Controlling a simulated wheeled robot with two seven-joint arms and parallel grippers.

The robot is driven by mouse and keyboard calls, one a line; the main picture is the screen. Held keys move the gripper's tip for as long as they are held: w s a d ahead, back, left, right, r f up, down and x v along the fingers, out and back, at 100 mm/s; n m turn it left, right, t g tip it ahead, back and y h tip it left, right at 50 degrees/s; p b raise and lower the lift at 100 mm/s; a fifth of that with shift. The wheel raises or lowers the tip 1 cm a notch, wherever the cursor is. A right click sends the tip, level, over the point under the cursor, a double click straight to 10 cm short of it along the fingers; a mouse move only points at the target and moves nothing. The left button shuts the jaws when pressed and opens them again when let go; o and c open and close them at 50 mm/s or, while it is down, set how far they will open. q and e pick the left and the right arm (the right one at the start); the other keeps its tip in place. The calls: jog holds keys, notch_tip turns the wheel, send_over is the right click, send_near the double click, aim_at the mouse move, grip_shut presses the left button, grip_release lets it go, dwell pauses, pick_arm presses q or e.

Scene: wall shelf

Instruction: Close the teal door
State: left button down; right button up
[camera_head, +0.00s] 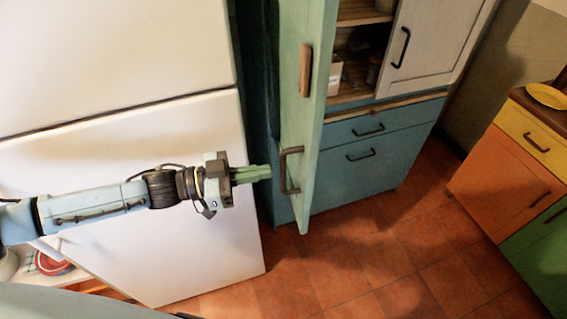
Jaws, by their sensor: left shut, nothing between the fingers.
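The teal door (317,110), a tall light green-teal panel, stands open and juts out toward me from the blue cabinet. It has a dark curved handle (287,171) low down and a brown wooden handle (305,70) higher up. My left gripper (268,171) is shut and empty, with its green fingers pointing right. Its tips are just left of the dark handle; I cannot tell whether they touch the door. My right gripper is not in view.
A white fridge (180,140) fills the left, behind my left arm. The blue cabinet (345,185) has open shelves with small items and a white door (410,50). An orange cabinet (500,180) stands at right. The tiled floor (400,250) between is clear.

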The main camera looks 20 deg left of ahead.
aim_at(299, 166)
pick_arm(q)
jog(key=shift+p+x, duration=0.45)
jog(key=shift+x, duration=2.3)
